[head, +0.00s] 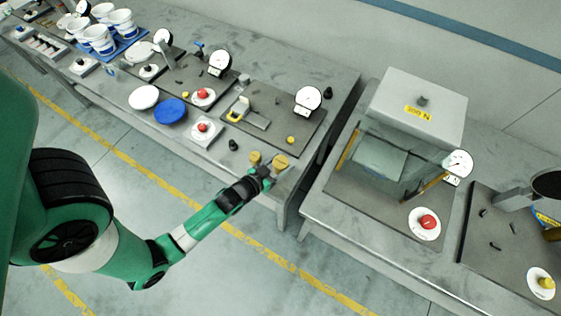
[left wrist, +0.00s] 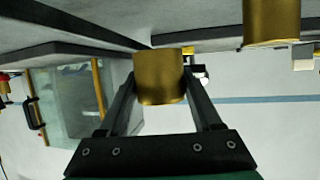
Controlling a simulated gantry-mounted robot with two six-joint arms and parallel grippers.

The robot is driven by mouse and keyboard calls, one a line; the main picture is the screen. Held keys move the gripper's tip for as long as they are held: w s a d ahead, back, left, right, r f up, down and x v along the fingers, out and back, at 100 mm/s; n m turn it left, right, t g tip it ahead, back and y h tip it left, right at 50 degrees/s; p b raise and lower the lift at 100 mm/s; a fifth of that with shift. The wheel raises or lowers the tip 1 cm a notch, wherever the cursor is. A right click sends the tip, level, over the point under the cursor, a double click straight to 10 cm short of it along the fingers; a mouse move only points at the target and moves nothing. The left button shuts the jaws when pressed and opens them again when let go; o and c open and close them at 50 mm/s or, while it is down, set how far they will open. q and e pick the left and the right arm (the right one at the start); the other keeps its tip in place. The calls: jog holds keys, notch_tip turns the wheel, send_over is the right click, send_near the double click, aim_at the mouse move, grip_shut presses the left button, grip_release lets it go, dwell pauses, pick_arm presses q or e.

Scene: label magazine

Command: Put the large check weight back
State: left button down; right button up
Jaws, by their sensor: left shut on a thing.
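My left gripper (head: 270,172) is shut on a brass cylinder, the large check weight (head: 280,162), at the front right corner of the long grey table. In the left wrist view the weight (left wrist: 160,78) sits between the two fingers. A second brass weight (head: 255,158) stands just left of it in the head view and looks smaller there. It also shows, cut off by the top edge, in the left wrist view (left wrist: 272,22). I cannot tell whether the held weight touches the table. My right gripper is not in view.
A black knob-shaped piece (head: 234,145) and a red button on a pale plate (head: 205,129) are near the weights. A dark mat with a dial gauge (head: 308,99) lies behind. A gap separates this table from one bearing a glass-sided press (head: 415,105).

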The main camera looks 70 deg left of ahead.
aim_at(276, 172)
pick_arm(q)
jog(key=shift+w+f+b, duration=0.1)
jog(key=shift+f+b, duration=0.7)
jog(key=shift+f, duration=0.85)
jog(key=shift+f, duration=0.2)
jog(key=shift+c, duration=0.3)
grip_release()
jog(key=shift+f, duration=0.1)
